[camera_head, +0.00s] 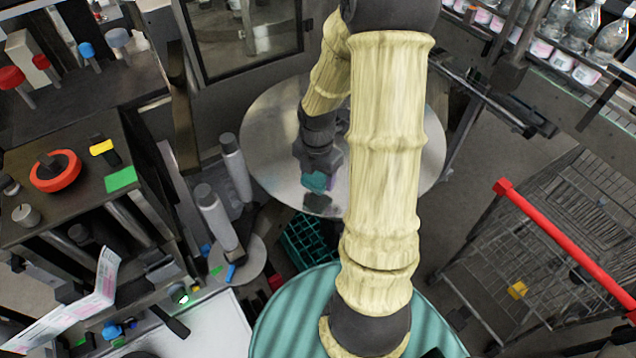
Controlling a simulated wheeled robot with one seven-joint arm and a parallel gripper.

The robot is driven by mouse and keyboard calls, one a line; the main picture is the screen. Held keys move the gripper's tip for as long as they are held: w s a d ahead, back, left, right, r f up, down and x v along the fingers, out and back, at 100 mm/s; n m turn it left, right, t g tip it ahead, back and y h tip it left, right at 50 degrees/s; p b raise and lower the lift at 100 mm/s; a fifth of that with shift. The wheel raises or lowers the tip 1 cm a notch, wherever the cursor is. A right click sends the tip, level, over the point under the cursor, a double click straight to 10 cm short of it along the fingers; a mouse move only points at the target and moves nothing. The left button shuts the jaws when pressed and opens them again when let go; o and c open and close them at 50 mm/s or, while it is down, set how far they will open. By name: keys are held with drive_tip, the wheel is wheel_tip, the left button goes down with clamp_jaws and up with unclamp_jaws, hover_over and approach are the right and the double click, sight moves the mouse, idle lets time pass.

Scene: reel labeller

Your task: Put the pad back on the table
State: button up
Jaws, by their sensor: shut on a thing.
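My gripper (319,168) points down over the round metal table (270,125) near its front edge. It is shut on a small teal thing with a purple side, which I take to be the pad (314,183). The dark fingers hide part of the pad. A dark patch, shadow or reflection, shows on the tabletop just below it. I cannot tell whether the pad touches the table. My arm hides part of the table's right side.
A green crate (305,240) stands below the table's front edge. Grey rollers (236,165) stand to the left, beside a machine with a red ring (55,171). A shopping cart with a red handle (560,240) is at the right. The table's left part is bare.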

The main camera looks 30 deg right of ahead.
sight(317, 184)
drive_tip(key=shift+a, duration=0.1)
drive_tip(key=shift+w+f, duration=0.1)
drive_tip(key=shift+f, duration=1.8)
drive_tip(key=shift+f, duration=0.15)
drive_tip(key=o, duration=0.9)
drive_tip(key=shift+o, duration=0.2)
wheel_tip(317, 184, up, 12)
drive_tip(key=shift+r, duration=0.2)
